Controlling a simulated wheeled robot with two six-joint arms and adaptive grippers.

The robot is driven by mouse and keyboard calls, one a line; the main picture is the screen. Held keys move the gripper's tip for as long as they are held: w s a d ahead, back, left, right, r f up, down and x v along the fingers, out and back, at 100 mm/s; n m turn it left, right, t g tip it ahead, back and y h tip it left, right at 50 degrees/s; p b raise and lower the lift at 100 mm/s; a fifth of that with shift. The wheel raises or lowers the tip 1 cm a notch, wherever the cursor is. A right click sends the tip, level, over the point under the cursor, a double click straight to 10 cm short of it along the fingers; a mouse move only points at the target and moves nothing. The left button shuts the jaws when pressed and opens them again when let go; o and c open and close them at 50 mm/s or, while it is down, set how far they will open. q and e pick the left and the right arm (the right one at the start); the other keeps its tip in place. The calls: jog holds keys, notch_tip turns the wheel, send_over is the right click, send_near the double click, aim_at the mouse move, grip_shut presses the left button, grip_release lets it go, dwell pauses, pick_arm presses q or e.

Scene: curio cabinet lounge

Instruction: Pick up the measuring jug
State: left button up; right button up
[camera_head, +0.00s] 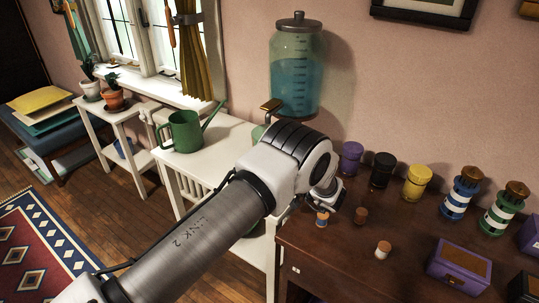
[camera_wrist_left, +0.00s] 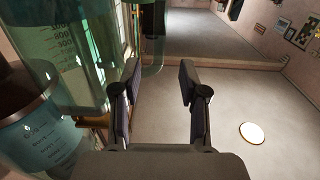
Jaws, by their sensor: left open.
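No measuring jug shows clearly in the head view. A sliver of pale green glass (camera_head: 258,132) stands beside my left wrist on the white table; my arm hides the rest, and I cannot tell if it is the jug. In the left wrist view, large clear green glass with measuring marks (camera_wrist_left: 68,50) fills the left side, close to the fingers. Another green glass piece (camera_wrist_left: 153,57) shows behind the left finger. My left gripper (camera_wrist_left: 158,95) is open, with nothing visible between its fingers. In the head view it is mostly hidden behind my wrist. My right gripper is not in view.
A blue-filled dispenser (camera_head: 298,70) with a tap stands behind my wrist. A green watering can (camera_head: 184,131) stands on the white table (camera_head: 228,133). The dark cabinet (camera_head: 340,258) holds a yellow jar (camera_head: 416,184), striped jars (camera_head: 459,195), small corked bottles and a purple box (camera_head: 458,268).

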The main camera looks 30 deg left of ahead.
pick_arm(q)
jog(key=a, duration=0.1)
jog(key=a+p, duration=0.1)
jog(key=a, duration=0.2)
jog(key=shift+w+a, duration=0.35)
jog(key=shift+a, duration=0.05)
jog(key=shift+s+r, duration=0.1)
jog(key=shift+c, duration=0.4)
grip_shut()
jog(key=shift+r, duration=0.1)
